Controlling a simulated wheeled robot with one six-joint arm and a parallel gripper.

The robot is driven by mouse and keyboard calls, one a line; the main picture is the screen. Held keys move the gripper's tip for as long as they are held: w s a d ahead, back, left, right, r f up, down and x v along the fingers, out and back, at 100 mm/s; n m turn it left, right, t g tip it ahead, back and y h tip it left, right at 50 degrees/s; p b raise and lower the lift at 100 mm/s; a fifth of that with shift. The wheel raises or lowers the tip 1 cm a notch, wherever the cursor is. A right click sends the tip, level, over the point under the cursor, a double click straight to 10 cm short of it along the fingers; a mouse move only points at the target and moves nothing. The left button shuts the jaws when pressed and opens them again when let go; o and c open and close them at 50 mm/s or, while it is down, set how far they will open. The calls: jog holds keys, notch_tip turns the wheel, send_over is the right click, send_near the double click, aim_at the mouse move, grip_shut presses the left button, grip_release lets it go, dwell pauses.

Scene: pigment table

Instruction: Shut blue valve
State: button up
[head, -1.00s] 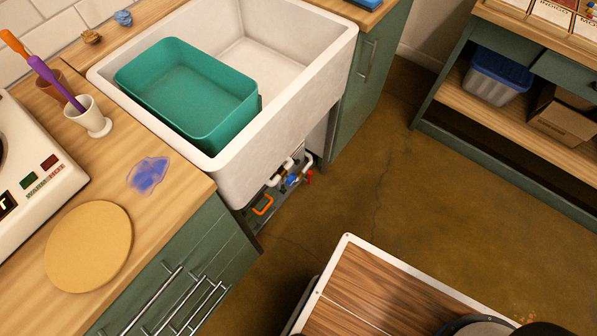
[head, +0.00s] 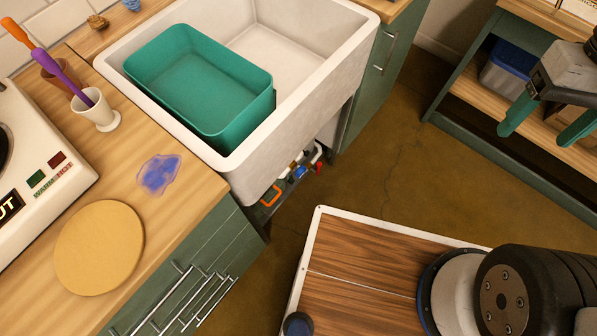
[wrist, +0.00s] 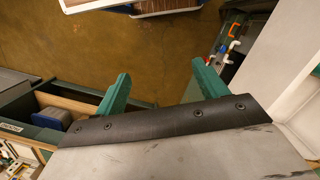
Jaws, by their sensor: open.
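The blue valve (head: 300,172) is a small blue handle on the pipework under the white sink, partly shaded by the sink's front. A red handle (head: 319,168) is just right of it, and an orange piece (head: 271,195) is lower left. In the wrist view the pipework shows at upper right, with a small blue spot (wrist: 223,49) between orange and red parts. My gripper (head: 541,131) has green fingers, spread apart with nothing between them. It is at the right of the head view, well away from the valve. The wrist view also shows the open fingers (wrist: 160,82).
The white sink (head: 350,70) holds a teal tub (head: 235,128) and overhangs the pipes. Green cabinets (head: 215,262) flank the pipe space. The brown floor (head: 395,190) in front is clear. A shelf unit (head: 470,95) stands at the right.

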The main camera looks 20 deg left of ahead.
aim_at(303, 173)
jog(key=w+a+f+n+g+h, duration=0.1)
jog(key=w+a+f+n, duration=0.25)
jog(key=w+f, duration=1.15)
jog(key=w+a+f+n+t, duration=0.15)
jog(key=a+f, duration=0.25)
jog(key=f, duration=0.8)
jog(key=w+a+f+n+g, duration=0.1)
jog(key=w+a+f, duration=0.15)
jog(key=f, duration=0.95)
jog(key=s+a+f+n+t+y, duration=0.25)
jog(key=a+f, duration=0.25)
jog(key=f, duration=0.7)
jog(key=s+a+f+n+t+y, duration=0.1)
jog(key=s+a+f+y, duration=0.3)
jog(key=f, duration=0.8)
jog(key=s+a+f+n+t+y, duration=0.15)
jog(key=s+a+f, duration=0.35)
jog(key=f, duration=0.7)
jog(key=w+a+r+n+t+y, duration=0.1)
jog(key=w+a+r+t+y, duration=0.1)
jog(key=w+a+r+y, duration=0.4)
jog(key=x, duration=0.5)
jog(key=s+x, duration=0.1)
jog(key=x, duration=0.1)
jog(key=shift+a, duration=0.45)
